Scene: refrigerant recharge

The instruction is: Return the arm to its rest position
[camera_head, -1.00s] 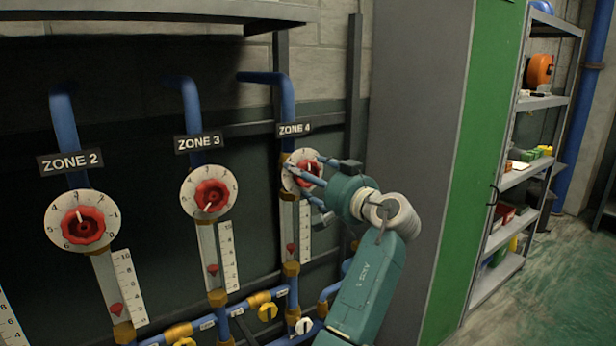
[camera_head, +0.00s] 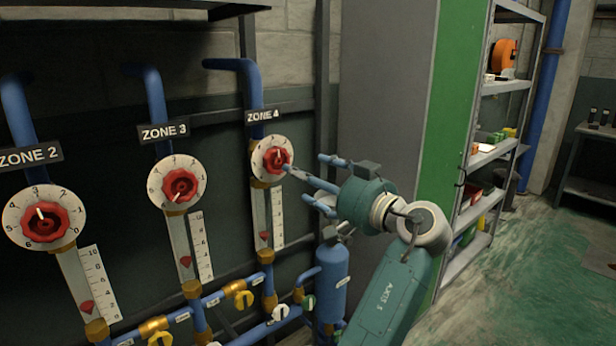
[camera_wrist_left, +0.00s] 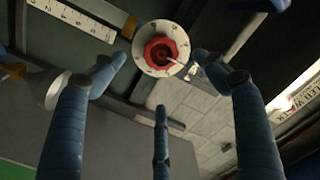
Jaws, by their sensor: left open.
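My left gripper (camera_head: 306,178) is open and empty, with its blue fingers spread. It stands a short way to the right of the Zone 4 dial (camera_head: 271,160), a white numbered disc with a red knob. In the left wrist view the dial (camera_wrist_left: 160,50) shows ahead, between the spread fingers (camera_wrist_left: 160,80), and no finger visibly grips the knob. My teal arm reaches from the lower right of the head view. My right gripper is not in view.
The Zone 3 dial (camera_head: 179,185) and Zone 2 dial (camera_head: 43,217) are to the left. Blue pipes with yellow valves run below. A blue cylinder (camera_head: 332,285) stands under my gripper. A green-edged cabinet (camera_head: 455,90) and shelving (camera_head: 500,150) are on the right, with open floor (camera_head: 540,260) beyond.

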